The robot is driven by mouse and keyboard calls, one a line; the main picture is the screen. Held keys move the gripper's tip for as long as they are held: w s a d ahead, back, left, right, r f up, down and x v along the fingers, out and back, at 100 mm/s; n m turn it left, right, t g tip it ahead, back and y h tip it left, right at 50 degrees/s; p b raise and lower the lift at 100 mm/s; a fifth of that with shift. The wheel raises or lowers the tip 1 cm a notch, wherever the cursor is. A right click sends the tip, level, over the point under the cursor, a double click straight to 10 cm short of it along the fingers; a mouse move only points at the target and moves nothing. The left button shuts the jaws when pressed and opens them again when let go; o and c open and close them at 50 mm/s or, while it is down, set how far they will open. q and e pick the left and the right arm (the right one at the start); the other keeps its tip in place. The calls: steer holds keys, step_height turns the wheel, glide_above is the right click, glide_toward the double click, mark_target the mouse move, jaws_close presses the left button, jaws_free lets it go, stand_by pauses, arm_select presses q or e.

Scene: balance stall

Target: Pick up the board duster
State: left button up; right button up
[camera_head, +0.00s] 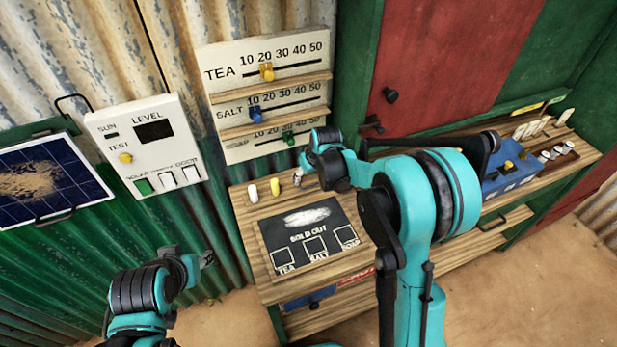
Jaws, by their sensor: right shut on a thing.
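I cannot make out the board duster in this view. My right gripper (300,176) is at the back of the wooden counter, beside the chalks and above the slate's top edge. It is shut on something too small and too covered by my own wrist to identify. My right arm hides part of the counter. The black slate (290,222) lies on the counter with a white smear, the words SOLD OUT and boxes for TEA, SALT and SOAP. My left gripper (207,259) is low at the left, clear of the counter; its jaws do not show clearly.
A white chalk (252,193) and a yellow chalk (275,187) stand on the counter (246,233). Behind is the slider price board (267,82). A blue box (511,176) and several small items sit at right. A switch panel (147,148) and solar panel (38,180) are left.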

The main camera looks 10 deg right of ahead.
mark_target(309, 177)
steer(key=shift+s+r+p, duration=0.2)
steer(key=shift+r+p, duration=0.2)
steer(key=shift+r, duration=0.1)
step_height(309, 177, up, 6)
steer(key=shift+s+d+r+p, duration=0.15)
steer(key=shift+r+p, duration=0.1)
steer(key=shift+p, duration=1)
steer(key=s+d+p, duration=0.1)
steer(key=s, duration=0.8)
steer(key=s+d+p, duration=0.1)
steer(key=s+d, duration=0.1)
steer(key=s, duration=0.8)
steer(key=shift+d+f+p, duration=0.25)
steer(key=shift+d+p, duration=0.05)
steer(key=shift+p, duration=0.05)
steer(key=o, duration=0.5)
steer(key=c, duration=0.4)
steer(key=shift+o, duration=0.2)
steer(key=shift+f, duration=0.1)
